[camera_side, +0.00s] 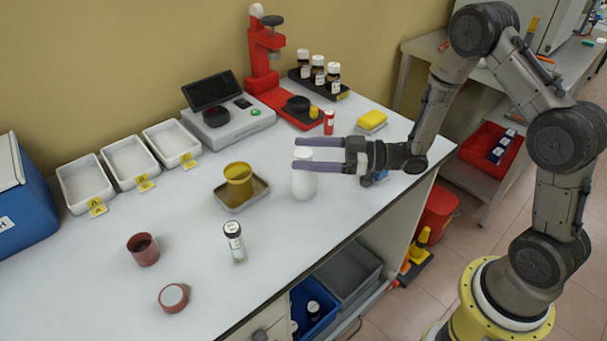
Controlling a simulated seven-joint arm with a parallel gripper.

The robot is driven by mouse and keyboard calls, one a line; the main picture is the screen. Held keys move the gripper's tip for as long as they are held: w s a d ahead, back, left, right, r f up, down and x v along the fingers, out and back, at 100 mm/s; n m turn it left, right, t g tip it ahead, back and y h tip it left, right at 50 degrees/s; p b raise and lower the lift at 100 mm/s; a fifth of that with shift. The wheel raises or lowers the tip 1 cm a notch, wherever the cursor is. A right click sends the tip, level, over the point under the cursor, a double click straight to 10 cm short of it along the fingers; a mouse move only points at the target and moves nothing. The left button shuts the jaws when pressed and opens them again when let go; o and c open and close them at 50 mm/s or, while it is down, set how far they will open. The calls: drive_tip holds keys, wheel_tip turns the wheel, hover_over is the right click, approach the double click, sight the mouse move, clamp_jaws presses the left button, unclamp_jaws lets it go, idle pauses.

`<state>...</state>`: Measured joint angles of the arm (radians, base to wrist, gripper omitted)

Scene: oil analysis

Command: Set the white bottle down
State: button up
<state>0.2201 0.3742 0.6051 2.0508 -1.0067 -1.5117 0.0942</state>
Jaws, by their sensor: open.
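The white bottle (304,187) stands upright on the white bench top, near the bench's right edge. My gripper (301,159) is level with the upper part of the bottle, with its two purple fingers reaching from the right. The fingers are open, one on the far side and one on the near side of the bottle's top. The near finger hides part of the bottle. I cannot tell whether a finger touches it.
A metal tray (262,187) with a yellow cup (238,182) is just left of the bottle. A labelled vial (234,241), a red-brown cup (143,249) and a round lid (173,297) stand nearer. A red tube (329,122) and yellow sponge (372,119) are behind.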

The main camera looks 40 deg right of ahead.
sight(296, 154)
drive_tip(key=x, duration=0.4)
drive_tip(key=shift+s+a, duration=0.1)
drive_tip(key=shift+a, duration=0.05)
clamp_jaws()
